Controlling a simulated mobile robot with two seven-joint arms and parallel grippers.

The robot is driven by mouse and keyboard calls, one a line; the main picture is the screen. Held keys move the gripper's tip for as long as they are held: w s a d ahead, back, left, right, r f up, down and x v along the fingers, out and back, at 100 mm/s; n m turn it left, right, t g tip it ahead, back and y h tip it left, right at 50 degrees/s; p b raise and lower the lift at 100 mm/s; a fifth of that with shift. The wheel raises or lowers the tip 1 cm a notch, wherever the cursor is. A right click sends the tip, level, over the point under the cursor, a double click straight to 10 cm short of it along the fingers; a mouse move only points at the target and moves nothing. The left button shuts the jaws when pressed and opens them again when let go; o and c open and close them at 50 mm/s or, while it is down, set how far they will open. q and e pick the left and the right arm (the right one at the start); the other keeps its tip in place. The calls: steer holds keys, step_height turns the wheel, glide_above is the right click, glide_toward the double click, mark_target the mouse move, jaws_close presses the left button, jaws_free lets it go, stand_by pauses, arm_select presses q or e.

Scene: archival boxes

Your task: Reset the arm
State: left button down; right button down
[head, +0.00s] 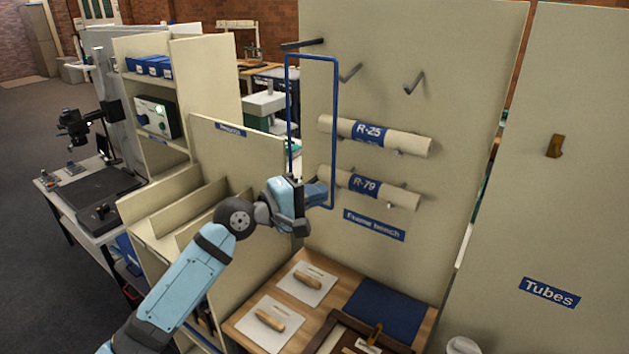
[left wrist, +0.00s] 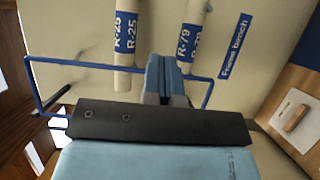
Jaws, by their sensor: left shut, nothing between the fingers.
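My left arm reaches in from the left in the head view. Its gripper (head: 318,193) is shut and empty in front of the tall beige panel (head: 440,60). In the left wrist view, the blue fingertips (left wrist: 168,78) are together with nothing between them. A thin blue rectangular frame (head: 335,120) stands upright by the panel, its top edge near a dark peg (head: 304,44). Its lower part is close to the gripper; I cannot tell whether they touch. The frame also shows in the left wrist view (left wrist: 95,65), partly hidden by my gripper. My right gripper is not in view.
Tubes labelled R-25 (head: 405,143) and R-79 (head: 400,197) rest on pegs to the gripper's right. A beige divider shelf (head: 240,155) stands left, close to my arm.

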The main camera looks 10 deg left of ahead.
arm_select(q)
steer(key=s+a+f+m+t+y, duration=0.1)
steer(key=s+a+f+y, duration=0.1)
steer(key=s+f, duration=0.35)
steer(key=s+a+f+m+y, duration=0.1)
steer(key=s+a+f+y, duration=0.15)
steer(key=f, duration=0.65)
steer(key=s+a+f+m+t+y, duration=0.1)
steer(key=s+f, duration=0.3)
steer(key=f, duration=0.4)
steer(key=s+a+f+m+y, duration=0.3)
steer(key=s+f, duration=0.5)
steer(key=s, duration=0.2)
steer(key=s+a+f+m+g+y, duration=0.1)
steer(key=s+a+f+m+y, duration=0.2)
steer(key=s+f, duration=0.5)
steer(key=s+a+m, duration=0.1)
steer(key=s, duration=0.2)
steer(key=shift+a+f+g, duration=0.15)
steer(key=shift+a+g, duration=0.15)
steer(key=shift+s, duration=0.1)
